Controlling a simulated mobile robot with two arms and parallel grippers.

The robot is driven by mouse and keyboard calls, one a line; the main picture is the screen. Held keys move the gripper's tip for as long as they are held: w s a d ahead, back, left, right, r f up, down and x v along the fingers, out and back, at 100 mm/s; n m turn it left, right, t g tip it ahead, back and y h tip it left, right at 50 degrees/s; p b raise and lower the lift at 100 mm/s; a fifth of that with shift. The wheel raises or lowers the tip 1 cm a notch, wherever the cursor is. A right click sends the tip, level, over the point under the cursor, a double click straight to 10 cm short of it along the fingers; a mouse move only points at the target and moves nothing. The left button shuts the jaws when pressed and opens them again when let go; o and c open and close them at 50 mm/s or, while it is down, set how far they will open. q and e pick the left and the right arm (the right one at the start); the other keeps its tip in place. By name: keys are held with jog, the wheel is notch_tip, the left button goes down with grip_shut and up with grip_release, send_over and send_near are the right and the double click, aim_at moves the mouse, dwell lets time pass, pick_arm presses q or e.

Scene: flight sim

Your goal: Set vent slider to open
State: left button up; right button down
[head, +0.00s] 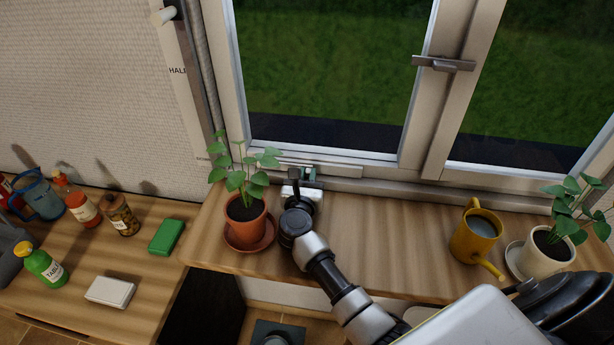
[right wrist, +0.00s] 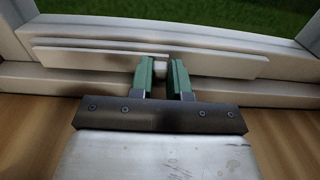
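The vent slider is a pale bar (right wrist: 95,57) along the foot of the window frame, with a small white knob (right wrist: 161,67) near its middle. In the head view the vent strip (head: 335,170) runs under the left window pane, partly hidden by the plant and my arm. My right gripper (head: 299,178) is at the strip. In the right wrist view its two green-padded fingers (right wrist: 162,72) stand close on either side of the knob, which fills the narrow gap between their tips. My left gripper is out of view.
A potted plant (head: 246,207) on a saucer stands close left of my right gripper. Bottles, a green sponge (head: 167,237) and a white block (head: 110,291) are on the left counter.

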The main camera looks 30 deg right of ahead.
aim_at(350, 172)
jog(key=s+d, duration=0.2)
jog(key=s+d+p, duration=0.1)
jog(key=s+d, duration=0.1)
jog(key=d, duration=0.1)
jog(key=s+d, duration=0.2)
jog(key=d, duration=0.1)
jog(key=shift+s+d+p, duration=0.1)
jog(key=shift+d+p, duration=0.05)
jog(key=shift+p, duration=0.25)
jog(key=c, duration=1.1)
grip_release()
jog(key=shift+s+d, duration=0.1)
